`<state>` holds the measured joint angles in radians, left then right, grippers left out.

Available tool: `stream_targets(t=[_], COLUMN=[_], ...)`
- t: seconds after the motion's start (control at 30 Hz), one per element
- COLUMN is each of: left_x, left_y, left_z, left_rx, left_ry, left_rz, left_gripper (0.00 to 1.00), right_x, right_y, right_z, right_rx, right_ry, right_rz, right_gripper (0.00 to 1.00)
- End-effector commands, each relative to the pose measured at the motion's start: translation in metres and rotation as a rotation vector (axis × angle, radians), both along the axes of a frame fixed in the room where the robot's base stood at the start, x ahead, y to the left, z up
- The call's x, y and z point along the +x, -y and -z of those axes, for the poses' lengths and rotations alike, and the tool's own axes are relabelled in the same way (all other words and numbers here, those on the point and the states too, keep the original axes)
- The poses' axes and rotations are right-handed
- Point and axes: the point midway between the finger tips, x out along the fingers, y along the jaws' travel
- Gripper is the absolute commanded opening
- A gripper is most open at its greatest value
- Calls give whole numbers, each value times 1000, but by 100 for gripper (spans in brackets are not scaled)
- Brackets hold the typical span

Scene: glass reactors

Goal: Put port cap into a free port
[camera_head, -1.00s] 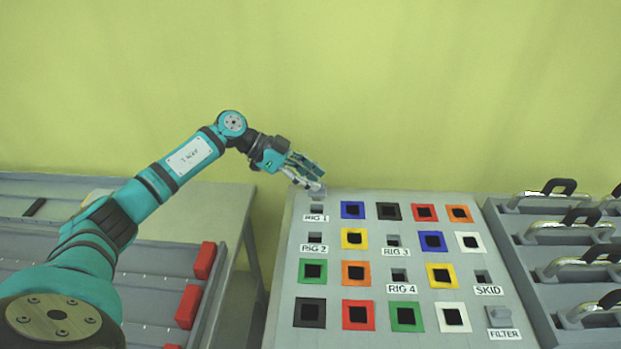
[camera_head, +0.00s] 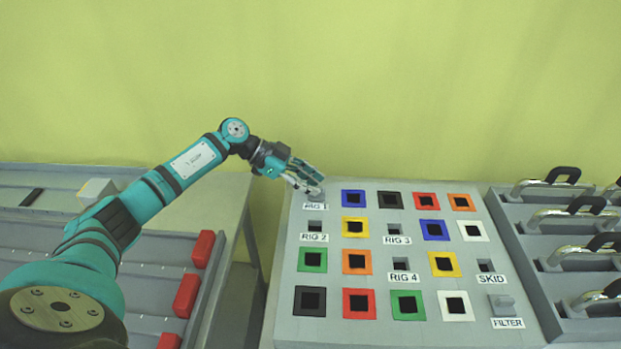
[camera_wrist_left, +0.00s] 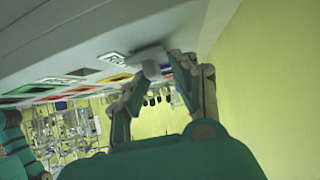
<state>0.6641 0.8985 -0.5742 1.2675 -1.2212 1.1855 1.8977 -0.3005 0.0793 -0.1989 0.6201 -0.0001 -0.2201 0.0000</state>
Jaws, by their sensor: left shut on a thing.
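My left gripper (camera_head: 312,188) is shut on a small grey port cap (camera_head: 316,195) at the top left of the grey sloped panel (camera_head: 290,232). The cap covers the RIG 1 port; I cannot tell how deep it sits in the hole. In the left wrist view the grey cap (camera_wrist_left: 147,54) is between the fingertips (camera_wrist_left: 163,66), against the panel face. The RIG 2 port (camera_head: 315,226), RIG 3 port (camera_head: 395,229), RIG 4 port (camera_head: 401,264) and SKID port (camera_head: 486,266) show dark open holes. A grey cap (camera_head: 501,305) sits at FILTER. My right gripper is out of view.
Several coloured square frames with dark holes fill the rest of the panel. A grey rack with metal handles (camera_head: 565,212) stands at the right. A table (camera_head: 215,205) and a grey unit with red blocks (camera_head: 187,296) are at the left, with a gap before the panel.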

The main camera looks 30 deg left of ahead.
Motion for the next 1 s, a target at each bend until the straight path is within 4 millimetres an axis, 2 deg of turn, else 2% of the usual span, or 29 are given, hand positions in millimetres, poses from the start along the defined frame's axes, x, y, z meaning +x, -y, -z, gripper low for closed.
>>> stream_targets(t=[1.0], left_x=[0], left_y=[0], left_z=[4], left_rx=[-1], left_ry=[0], left_rz=[1], left_gripper=[0], right_x=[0], right_y=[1], right_z=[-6], right_rx=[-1], right_ry=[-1], right_rz=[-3], right_gripper=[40])
